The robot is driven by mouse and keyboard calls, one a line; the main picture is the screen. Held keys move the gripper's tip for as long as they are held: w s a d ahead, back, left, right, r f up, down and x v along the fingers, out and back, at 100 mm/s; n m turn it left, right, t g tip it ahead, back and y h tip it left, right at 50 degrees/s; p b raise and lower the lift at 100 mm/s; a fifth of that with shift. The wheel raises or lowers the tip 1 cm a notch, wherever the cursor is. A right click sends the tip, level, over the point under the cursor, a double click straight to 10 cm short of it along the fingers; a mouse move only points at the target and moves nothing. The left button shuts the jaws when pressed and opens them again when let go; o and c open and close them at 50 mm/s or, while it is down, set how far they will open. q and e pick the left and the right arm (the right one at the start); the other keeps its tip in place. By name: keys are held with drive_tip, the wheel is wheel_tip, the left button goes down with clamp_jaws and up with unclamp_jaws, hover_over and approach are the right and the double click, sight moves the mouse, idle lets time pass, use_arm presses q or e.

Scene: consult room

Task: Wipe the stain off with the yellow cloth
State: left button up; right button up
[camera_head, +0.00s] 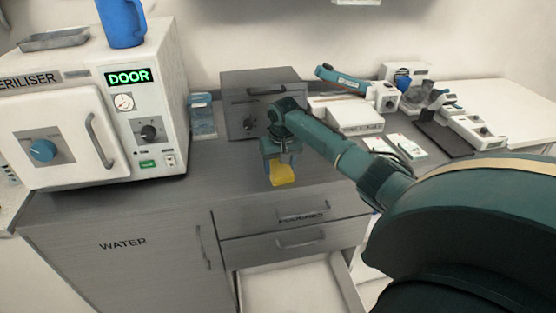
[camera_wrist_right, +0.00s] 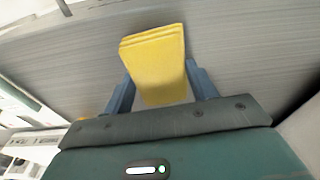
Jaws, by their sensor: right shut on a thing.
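The yellow cloth (camera_head: 282,175) is a folded pad at the counter in the middle of the head view. My right gripper (camera_head: 279,160) is above it, shut on the cloth. In the right wrist view the cloth (camera_wrist_right: 157,62) sits between the two blue fingers of the right gripper (camera_wrist_right: 160,90). I cannot tell whether the cloth touches the counter top (camera_head: 232,180). I see no stain in either view; the gripper, arm or cloth may hide it. My left gripper is not in view.
A white steriliser (camera_head: 160,75) with a blue jug (camera_head: 122,22) on top stands at the left. A grey metal box (camera_head: 232,100) stands behind the gripper. Instruments and white boxes (camera_head: 352,115) crowd the right. A lower drawer (camera_head: 295,290) stands open below the counter.

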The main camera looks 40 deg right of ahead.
sight(283, 180)
drive_tip(key=shift+s+a, duration=0.4)
drive_tip(key=shift+s, duration=0.3)
drive_tip(key=shift+s+a, duration=0.35)
drive_tip(key=shift+s, duration=0.3)
drive_tip(key=shift+s+a, duration=0.4)
drive_tip(key=shift+s, duration=0.3)
drive_tip(key=shift+f, duration=0.1)
